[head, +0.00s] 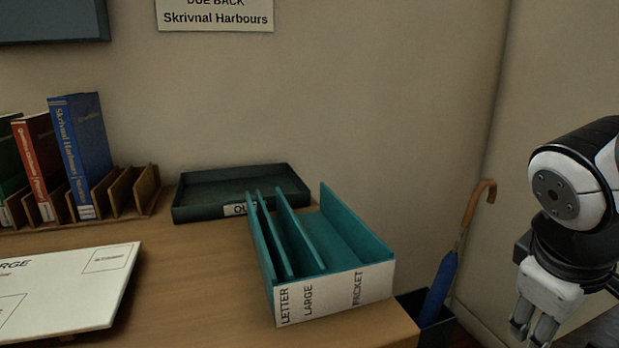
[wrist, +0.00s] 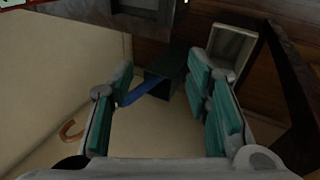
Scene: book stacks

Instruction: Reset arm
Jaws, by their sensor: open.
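My gripper (head: 534,322) hangs at the lower right of the head view, to the right of the table and pointing down. In the wrist view my gripper (wrist: 165,92) has its teal-padded fingers spread wide apart, with nothing held between them. Beyond the fingers, the wrist view shows a blue umbrella (wrist: 146,90) and the floor area. My arm is at the right edge of the head view, clear of the table.
A teal sorter (head: 335,290) labelled letter, large and packet stands at the table's right end. A dark tray (head: 190,212) is behind it. Books (head: 80,150) stand in a wooden rack at left. A large envelope (head: 70,290) lies in front. An umbrella (head: 440,285) stands beside the table.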

